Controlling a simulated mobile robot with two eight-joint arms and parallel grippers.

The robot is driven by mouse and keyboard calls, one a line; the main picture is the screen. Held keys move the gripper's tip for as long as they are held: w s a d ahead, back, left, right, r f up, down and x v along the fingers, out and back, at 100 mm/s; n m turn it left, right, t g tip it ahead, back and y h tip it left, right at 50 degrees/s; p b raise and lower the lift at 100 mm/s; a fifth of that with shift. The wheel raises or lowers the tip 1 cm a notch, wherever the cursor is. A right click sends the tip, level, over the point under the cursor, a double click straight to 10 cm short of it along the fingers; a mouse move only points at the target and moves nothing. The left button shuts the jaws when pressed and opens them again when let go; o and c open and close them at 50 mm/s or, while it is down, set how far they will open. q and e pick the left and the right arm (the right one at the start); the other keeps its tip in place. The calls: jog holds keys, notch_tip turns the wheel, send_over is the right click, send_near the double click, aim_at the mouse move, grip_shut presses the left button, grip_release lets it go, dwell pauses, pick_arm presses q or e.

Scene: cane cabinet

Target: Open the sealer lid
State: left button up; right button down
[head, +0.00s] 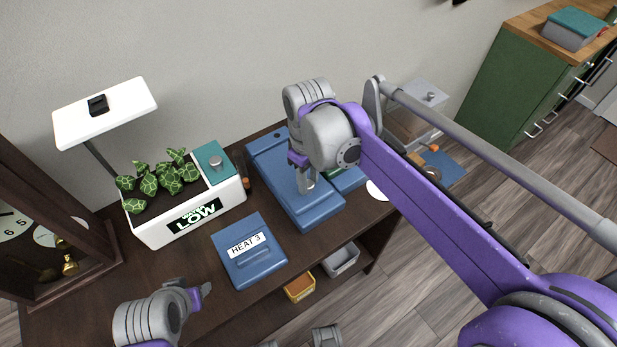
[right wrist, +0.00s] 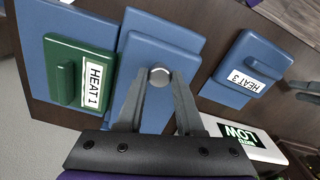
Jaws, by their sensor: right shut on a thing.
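A blue flat unit (head: 317,211) lies on the dark table, and its raised lid-like panel carries a round silver knob (right wrist: 159,76). My right gripper (head: 307,186) reaches down onto this panel. In the right wrist view its fingers (right wrist: 158,88) are shut on the silver knob, one on each side. The panel looks flat and down. My left gripper (head: 206,290) is at the lower left, above the table and apart from the blue unit; its finger opening is unclear. No label naming the sealer is readable.
A blue HEAT 3 block (head: 262,268) lies left of the unit. A green HEAT 1 block (right wrist: 80,82) sits beside the held panel. A white planter (head: 155,233) and a dark clock cabinet (head: 75,285) stand left. A green cabinet (head: 500,95) is at right.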

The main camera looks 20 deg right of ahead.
dwell(0.8)
pick_arm(q)
jog(key=r+p, duration=0.1)
jog(key=r, duration=0.1)
jog(key=r+p, duration=0.1)
jog(key=p, duration=0.1)
jog(key=w+r+p, duration=0.1)
jog(key=r+p, duration=0.1)
jog(key=shift+r, duration=0.45)
pick_arm(e)
jog(key=w+a+r+g, duration=0.1)
jog(key=w+r, duration=0.2)
jog(key=r, duration=0.4)
jog(key=shift+w+a, duration=0.2)
jog(key=shift+w, duration=0.2)
pick_arm(q)
jog(key=shift+s, duration=0.1)
pick_arm(e)
jog(key=c, duration=0.9)
grip_release()
pick_arm(q)
jog(key=shift+w, duration=0.3)
pick_arm(e)
jog(key=o, duration=0.4)
jog(key=shift+w+f, duration=0.1)
jog(key=shift+w, duration=0.05)
jog(key=shift+c, duration=0.2)
pick_arm(q)
jog(key=shift+s, duration=0.1)
